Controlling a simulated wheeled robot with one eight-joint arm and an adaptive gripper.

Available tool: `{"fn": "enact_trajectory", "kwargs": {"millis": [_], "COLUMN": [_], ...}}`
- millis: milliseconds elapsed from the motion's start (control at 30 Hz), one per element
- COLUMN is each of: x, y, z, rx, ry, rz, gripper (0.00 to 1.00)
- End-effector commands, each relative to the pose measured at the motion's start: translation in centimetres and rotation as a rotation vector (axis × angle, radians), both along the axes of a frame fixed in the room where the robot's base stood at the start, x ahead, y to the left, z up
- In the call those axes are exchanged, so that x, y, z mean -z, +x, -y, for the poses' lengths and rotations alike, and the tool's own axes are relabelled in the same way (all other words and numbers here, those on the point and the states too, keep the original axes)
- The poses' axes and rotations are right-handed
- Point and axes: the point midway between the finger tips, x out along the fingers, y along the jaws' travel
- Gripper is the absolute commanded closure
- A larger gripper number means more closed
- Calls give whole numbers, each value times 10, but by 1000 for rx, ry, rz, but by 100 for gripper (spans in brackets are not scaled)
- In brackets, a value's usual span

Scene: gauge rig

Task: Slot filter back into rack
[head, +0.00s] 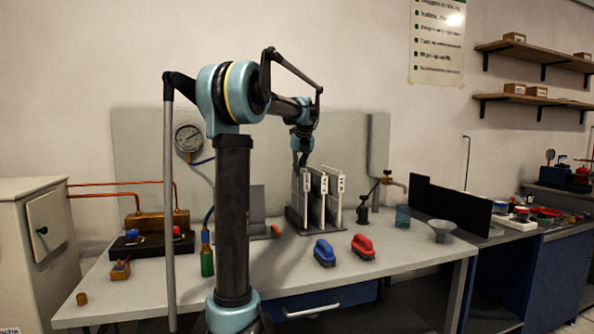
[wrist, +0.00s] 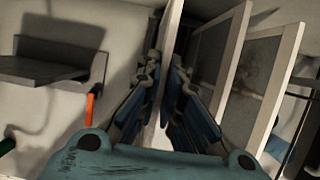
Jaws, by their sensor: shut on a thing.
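My gripper (head: 301,162) is at the rack's top left in the head view. In the wrist view its blue-padded fingers (wrist: 165,95) are shut on the thin pale edge of a filter (wrist: 170,42), which stands roughly upright between them. The rack (head: 302,228) stands on the bench and holds flat, pale-framed filters (head: 340,197) with white labelled front strips. In the wrist view two more framed filters (wrist: 272,85) stand to the right of the held one, apart from it. I cannot tell whether the held filter's lower edge is in a slot.
A blue brush (head: 324,253) and a red brush (head: 363,247) lie in front of the rack. A small black stand (head: 363,212) and a tap (head: 388,181) are to its right. A grey bracket (head: 257,212) and green bottle (head: 207,262) are to its left.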

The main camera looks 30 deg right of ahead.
Motion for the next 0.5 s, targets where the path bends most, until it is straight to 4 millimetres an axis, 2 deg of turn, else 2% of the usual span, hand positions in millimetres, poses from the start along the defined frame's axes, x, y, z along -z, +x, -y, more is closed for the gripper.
{"fn": "enact_trajectory", "kwargs": {"millis": [500], "x": [12], "y": [0], "z": [0], "rx": [0], "ry": [0], "rz": [0], "gripper": [100]}}
